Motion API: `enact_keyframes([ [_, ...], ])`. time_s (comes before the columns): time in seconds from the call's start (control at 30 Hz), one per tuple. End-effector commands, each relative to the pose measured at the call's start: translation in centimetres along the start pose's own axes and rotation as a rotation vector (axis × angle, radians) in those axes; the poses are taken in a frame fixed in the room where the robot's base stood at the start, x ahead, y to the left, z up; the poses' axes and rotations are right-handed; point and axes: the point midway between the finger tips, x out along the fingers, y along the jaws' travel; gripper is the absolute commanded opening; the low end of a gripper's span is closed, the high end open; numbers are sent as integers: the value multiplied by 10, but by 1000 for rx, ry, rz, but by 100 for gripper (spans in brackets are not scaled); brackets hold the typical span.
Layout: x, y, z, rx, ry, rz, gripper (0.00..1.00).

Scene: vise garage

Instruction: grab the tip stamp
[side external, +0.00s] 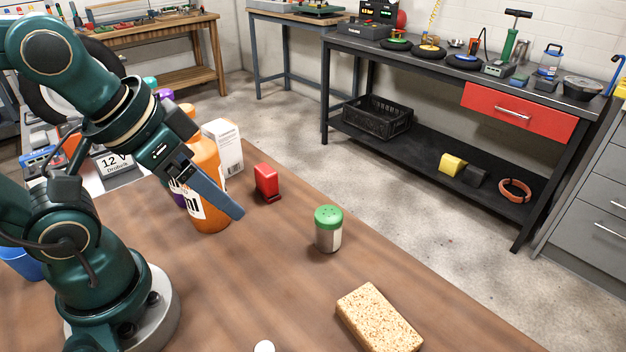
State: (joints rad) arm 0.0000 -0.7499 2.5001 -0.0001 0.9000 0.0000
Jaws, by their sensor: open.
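A small upright red block with a wider foot (267,183) stands on the brown table; it looks most like the tip stamp, though no label can be read. My gripper (236,212) is open and empty, pointing down and to the right. Its blue-grey fingers overlap in this view, so the gap between them is hidden. The fingertips appear to the left of and a little below the red block in the picture, apart from it. They pass in front of an orange bottle (206,160); the height above the table is hard to judge.
A white box (225,145) stands behind the bottle. A green-lidded shaker (328,230) and a tan sponge block (378,318) are to the right. A white round thing (264,347) is at the bottom edge. A 12 V battery (117,165) is at left. The table (240,285) is clear mid-front.

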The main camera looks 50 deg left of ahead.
Motion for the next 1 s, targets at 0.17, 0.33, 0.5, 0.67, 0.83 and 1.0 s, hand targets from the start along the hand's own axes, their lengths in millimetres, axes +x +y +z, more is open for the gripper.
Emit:
enact_keyframes([
  [0.17,0,0,0,0,0,0,72],
  [0.33,-2,0,-2,0,2,0,72],
  [0.5,-21,0,-13,0,7,0,72],
  [0.67,-47,0,-26,0,6,0,72],
  [0.83,-37,-20,-33,229,-113,-95,72],
  [1.0,-28,-43,-47,495,-251,-197,72],
])
